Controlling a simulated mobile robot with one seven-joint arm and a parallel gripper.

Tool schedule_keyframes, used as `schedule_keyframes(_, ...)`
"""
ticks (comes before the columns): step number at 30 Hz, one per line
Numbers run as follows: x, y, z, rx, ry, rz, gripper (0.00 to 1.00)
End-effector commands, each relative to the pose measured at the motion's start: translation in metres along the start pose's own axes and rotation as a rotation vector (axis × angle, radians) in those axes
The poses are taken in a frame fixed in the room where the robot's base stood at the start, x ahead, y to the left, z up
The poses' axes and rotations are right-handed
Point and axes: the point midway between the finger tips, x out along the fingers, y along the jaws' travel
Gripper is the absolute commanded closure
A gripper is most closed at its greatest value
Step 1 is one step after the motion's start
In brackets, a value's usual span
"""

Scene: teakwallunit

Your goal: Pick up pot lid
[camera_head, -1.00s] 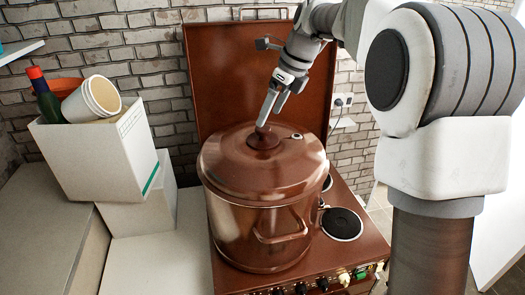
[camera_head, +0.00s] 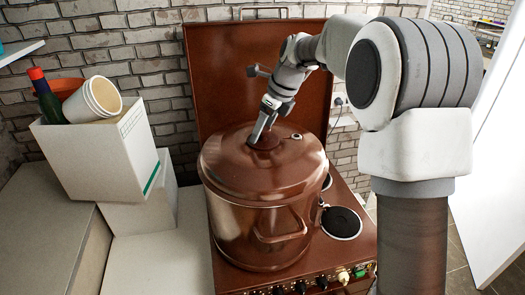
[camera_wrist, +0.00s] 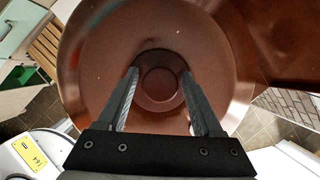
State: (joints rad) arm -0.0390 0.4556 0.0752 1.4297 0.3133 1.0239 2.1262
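The pot lid (camera_head: 232,158) is a round, glossy brown lid with a knob (camera_head: 265,141) in its middle. It sits on a large brown pot (camera_head: 240,225) on the stove. My gripper (camera_head: 257,140) reaches down to the knob from above. In the wrist view, my gripper (camera_wrist: 159,75) is open, with one finger on each side of the knob (camera_wrist: 160,88). The fingertips are close to the knob's edges; I cannot tell whether they touch it. The lid (camera_wrist: 95,65) fills the middle of the wrist view.
The brown stove (camera_head: 362,235) has a bare black burner (camera_head: 341,222) right of the pot, and its raised cover (camera_head: 225,75) stands behind. A white box (camera_head: 98,155) holding a bottle and cups (camera_head: 100,98) stands at the left. The white counter (camera_head: 155,262) in front of it is clear.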

Motion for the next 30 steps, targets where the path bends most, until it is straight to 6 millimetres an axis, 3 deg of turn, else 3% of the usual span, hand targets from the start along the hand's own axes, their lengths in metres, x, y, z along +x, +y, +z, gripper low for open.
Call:
schedule_keyframes(1, -0.0002, -0.0001, 0.0001, 0.0, 0.0, 0.0, 0.43)
schedule_keyframes(11, -0.0005, -0.0001, 0.0001, 0.0, 0.0, 0.0, 1.0)
schedule_keyframes(30, -0.0073, -0.0008, 0.004, -0.001, -0.005, -0.005, 1.0)
